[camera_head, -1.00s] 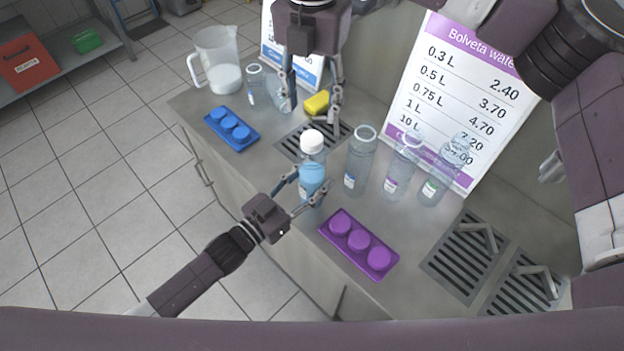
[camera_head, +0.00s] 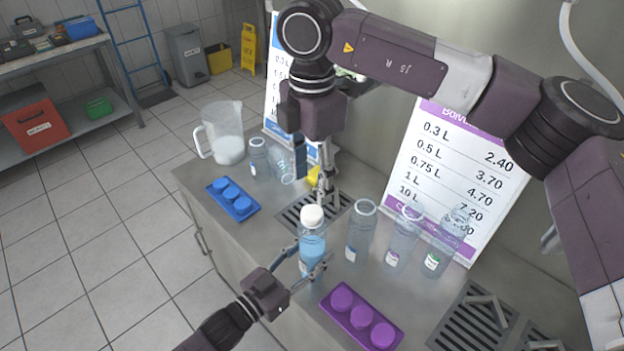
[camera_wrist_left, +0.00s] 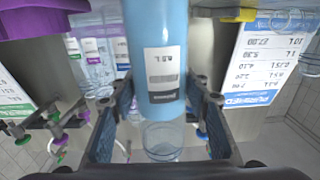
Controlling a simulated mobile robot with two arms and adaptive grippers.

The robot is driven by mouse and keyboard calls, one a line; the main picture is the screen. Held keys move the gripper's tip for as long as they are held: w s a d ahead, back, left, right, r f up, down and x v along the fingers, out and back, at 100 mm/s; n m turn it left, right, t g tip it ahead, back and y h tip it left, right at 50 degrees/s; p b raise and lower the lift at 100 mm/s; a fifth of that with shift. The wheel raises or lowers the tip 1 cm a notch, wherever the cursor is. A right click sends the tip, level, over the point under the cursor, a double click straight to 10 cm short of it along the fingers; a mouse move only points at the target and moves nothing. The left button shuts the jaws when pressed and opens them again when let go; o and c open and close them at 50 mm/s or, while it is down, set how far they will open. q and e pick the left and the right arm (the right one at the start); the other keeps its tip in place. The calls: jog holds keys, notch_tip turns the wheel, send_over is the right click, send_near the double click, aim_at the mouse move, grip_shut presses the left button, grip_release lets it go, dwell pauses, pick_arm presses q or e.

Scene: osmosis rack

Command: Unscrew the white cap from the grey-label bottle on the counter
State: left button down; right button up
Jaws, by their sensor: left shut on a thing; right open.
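The grey-label bottle (camera_head: 312,248) stands upright at the counter's front edge, with blue liquid inside. Its white cap (camera_head: 313,216) is on top. In the left wrist view the bottle (camera_wrist_left: 157,40) shows a white and grey label. My left gripper (camera_head: 313,262) is shut around the bottle's lower part; its fingers (camera_wrist_left: 160,98) flank the bottle in the wrist view. My right gripper (camera_head: 314,178) is open and points down, appearing just above and behind the cap. Its fingers look apart from the cap, but the exact depth gap is hard to tell.
Several clear bottles (camera_head: 361,232) stand right of the held bottle. A purple cap tray (camera_head: 378,313) lies in front, a blue one (camera_head: 247,216) at left.

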aim_at(312, 212)
pick_arm(q)
jog(key=shift+r, duration=0.1)
pick_arm(e)
jog(key=shift+m, duration=0.8)
jog(key=shift+f+m, duration=0.3)
jog(key=shift+f, duration=0.05)
notch_tip(312, 212, down, 7)
jog(key=shift+f, duration=0.15)
jog(key=shift+c, duration=0.5)
